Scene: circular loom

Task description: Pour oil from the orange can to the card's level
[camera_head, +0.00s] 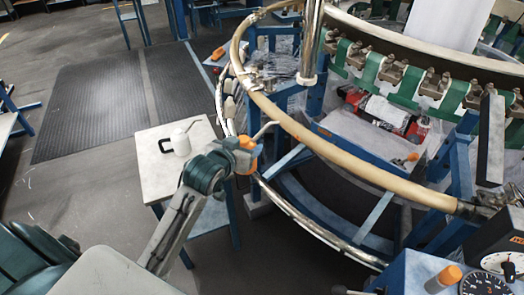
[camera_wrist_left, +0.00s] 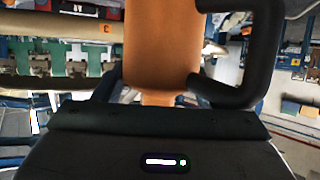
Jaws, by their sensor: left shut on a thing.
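My left gripper (camera_head: 240,156) is shut on the orange can and holds it off the small table, beside the loom's round rim. My right gripper is not in view.
A white can (camera_head: 182,144) with a black handle stands on the small table (camera_head: 155,183). The circular loom's tan rim (camera_head: 330,152) and blue frame fill the right. A control box with dials (camera_head: 485,284) is at lower right. Dark floor mats (camera_head: 95,110) lie at left.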

